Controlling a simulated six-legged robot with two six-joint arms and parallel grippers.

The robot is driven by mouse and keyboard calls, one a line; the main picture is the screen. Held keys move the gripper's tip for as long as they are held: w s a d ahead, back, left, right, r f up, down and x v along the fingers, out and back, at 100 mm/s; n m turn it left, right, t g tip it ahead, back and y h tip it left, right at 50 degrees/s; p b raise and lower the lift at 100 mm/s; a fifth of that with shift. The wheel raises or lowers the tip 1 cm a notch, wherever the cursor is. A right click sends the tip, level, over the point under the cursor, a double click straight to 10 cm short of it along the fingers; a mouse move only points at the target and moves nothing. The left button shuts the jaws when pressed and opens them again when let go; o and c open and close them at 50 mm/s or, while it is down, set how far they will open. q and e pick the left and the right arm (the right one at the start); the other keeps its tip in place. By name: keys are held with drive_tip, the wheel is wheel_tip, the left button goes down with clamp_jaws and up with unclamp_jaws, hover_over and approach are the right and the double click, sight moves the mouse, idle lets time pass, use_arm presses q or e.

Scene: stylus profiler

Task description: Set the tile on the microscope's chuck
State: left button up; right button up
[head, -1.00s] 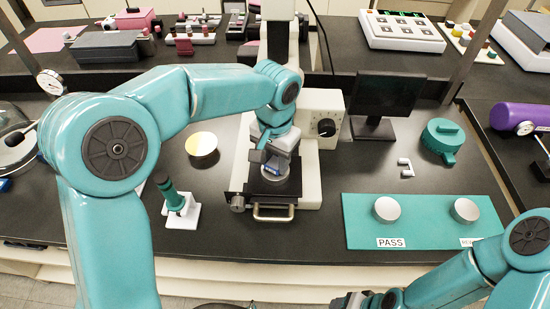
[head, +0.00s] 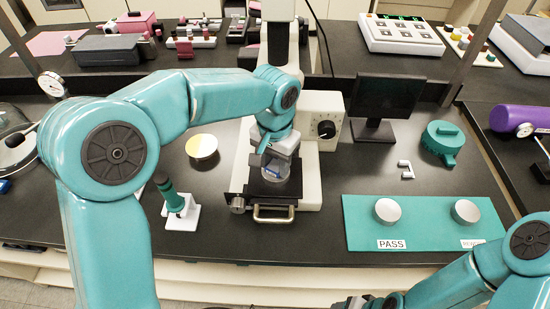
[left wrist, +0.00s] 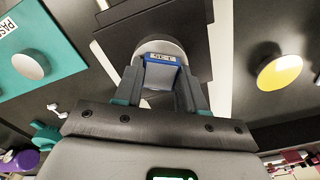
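The tile (left wrist: 162,58) is a small piece with a blue, lettered edge, between the fingertips of my left gripper (left wrist: 161,68) in the left wrist view. The fingers lie close along both of its sides and appear shut on it. The pale round chuck (left wrist: 158,44) shows beyond and around the tile. In the head view, my left gripper (head: 275,167) points down over the microscope's (head: 308,180) stage, largely hiding tile and chuck. Whether the tile touches the chuck I cannot tell. My right gripper (head: 355,302) is at the bottom edge, partly cut off.
A teal mat (head: 425,228) with two silver discs lies to the right. A yellow-topped disc (head: 202,148) and a green-handled tool in a white stand (head: 180,208) are to the left. A dark monitor (head: 385,105) and a teal round device (head: 442,142) stand right of the microscope.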

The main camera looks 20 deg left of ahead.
sight(275, 166)
use_arm(q)
drive_tip(key=r, duration=0.8)
drive_tip(key=r+p, duration=0.1)
drive_tip(key=r, duration=0.2)
drive_tip(key=shift+w+r, duration=0.3)
drive_tip(key=shift+r, duration=0.1)
drive_tip(key=shift+s+r, duration=0.25)
